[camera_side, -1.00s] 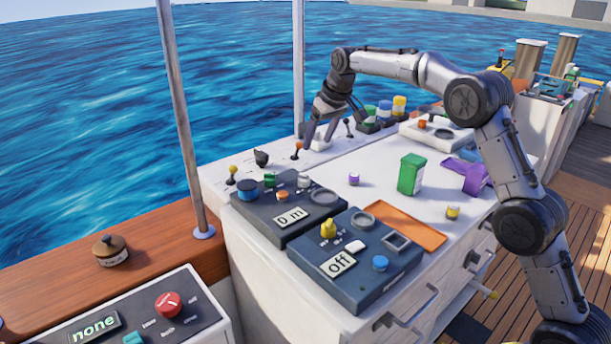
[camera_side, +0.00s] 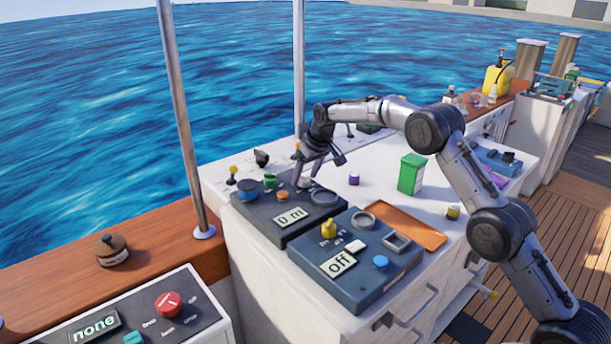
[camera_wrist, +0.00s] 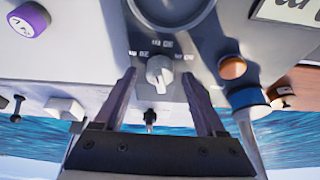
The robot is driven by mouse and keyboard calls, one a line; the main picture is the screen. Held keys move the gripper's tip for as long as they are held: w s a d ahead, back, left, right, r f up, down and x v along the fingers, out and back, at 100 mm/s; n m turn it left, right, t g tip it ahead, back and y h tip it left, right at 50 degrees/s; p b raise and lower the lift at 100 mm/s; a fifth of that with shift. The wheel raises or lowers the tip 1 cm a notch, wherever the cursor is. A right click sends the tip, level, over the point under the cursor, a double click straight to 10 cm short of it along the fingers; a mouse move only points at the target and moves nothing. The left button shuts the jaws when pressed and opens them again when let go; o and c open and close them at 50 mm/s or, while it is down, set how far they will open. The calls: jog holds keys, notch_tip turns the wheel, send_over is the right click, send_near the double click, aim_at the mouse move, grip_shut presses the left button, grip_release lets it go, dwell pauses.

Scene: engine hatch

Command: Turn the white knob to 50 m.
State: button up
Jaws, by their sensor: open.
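The white knob (camera_side: 304,182) is on the far edge of the dark panel whose display (camera_side: 291,217) reads "0 m". In the wrist view, the white knob (camera_wrist: 159,72) has a raised grip bar and small upside-down number labels around it. My gripper (camera_side: 308,178) is open and low over the knob, partly covering it in the side view. In the wrist view, my gripper (camera_wrist: 160,76) has one finger on each side of the knob, with gaps on both sides.
An orange knob (camera_wrist: 232,67), a blue knob (camera_side: 247,190) and a round ring (camera_side: 323,197) lie close by on the same panel. A second panel (camera_side: 335,286) reading "Off" stands in front. A green box (camera_side: 411,174) and a purple-topped item (camera_side: 354,179) stand to the right.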

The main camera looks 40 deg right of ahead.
jog(key=shift+f, duration=0.15)
jog(key=shift+c, duration=0.3)
grip_shut()
jog(key=shift+m, duration=0.4)
jog(key=m+h, duration=0.1)
jog(key=m, duration=0.1)
jog(key=m+h, duration=0.1)
jog(key=m, duration=0.2)
jog(key=shift+w+a+m+g+h, duration=0.1)
jog(key=shift+a+m+g+h, duration=0.1)
jog(key=shift+m+g+h, duration=0.15)
jog(key=m+g, duration=0.1)
jog(key=m, duration=0.1)
jog(key=m+g+h, duration=0.1)
jog(key=m, duration=0.2)
jog(key=shift+w+a+m, duration=0.1)
jog(key=shift+m, duration=0.15)
